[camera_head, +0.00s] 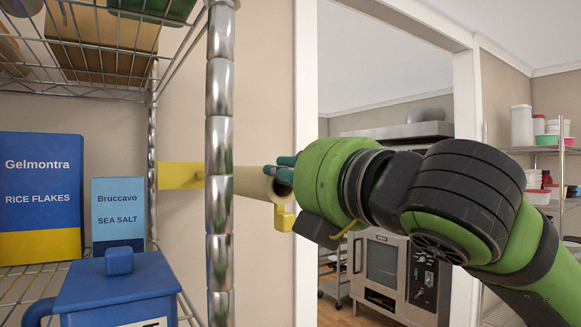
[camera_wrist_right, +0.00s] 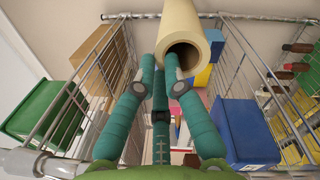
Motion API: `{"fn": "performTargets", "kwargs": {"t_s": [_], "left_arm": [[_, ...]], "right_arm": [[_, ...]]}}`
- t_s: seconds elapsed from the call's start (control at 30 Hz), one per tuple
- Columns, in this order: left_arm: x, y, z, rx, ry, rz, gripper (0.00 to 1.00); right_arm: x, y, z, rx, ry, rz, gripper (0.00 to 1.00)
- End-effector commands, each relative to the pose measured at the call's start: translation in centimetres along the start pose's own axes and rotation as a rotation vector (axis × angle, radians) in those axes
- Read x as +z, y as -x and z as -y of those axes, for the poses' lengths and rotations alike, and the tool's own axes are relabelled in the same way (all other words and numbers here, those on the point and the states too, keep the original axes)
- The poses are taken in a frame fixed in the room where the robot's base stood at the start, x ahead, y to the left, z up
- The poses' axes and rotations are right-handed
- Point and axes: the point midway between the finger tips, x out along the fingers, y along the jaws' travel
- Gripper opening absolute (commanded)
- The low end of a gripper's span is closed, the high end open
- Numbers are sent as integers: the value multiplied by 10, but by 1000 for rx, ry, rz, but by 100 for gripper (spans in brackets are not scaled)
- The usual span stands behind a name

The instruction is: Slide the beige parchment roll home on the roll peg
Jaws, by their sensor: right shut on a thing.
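The beige parchment roll (camera_head: 247,181) lies roughly level in the head view, its left part behind a shiny shelf post. My right gripper (camera_head: 281,172) has its teal fingers shut on the roll's right end. In the right wrist view the roll (camera_wrist_right: 180,25) shows its hollow end toward me, with the right gripper's fingertips (camera_wrist_right: 161,62) against its rim. A yellow plate (camera_head: 178,176) on the wall, with a small knob, lines up with the roll's left side; it looks like the roll peg's mount. The post hides whether the roll is around the peg. My left gripper is not in view.
A wire shelf post (camera_head: 219,120) stands close in front of the roll. The rack holds a rice flakes box (camera_head: 40,190), a sea salt box (camera_head: 118,212) and a blue canister (camera_head: 120,290). A doorway opens at right.

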Motion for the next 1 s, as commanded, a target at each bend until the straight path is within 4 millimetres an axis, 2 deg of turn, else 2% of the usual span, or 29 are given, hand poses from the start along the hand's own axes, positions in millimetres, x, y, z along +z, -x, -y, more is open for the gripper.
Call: {"fn": "performTargets", "kwargs": {"t_s": [1.0], "left_arm": [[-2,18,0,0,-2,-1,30]], "right_arm": [[0,-36,1,2,0,2,0]]}}
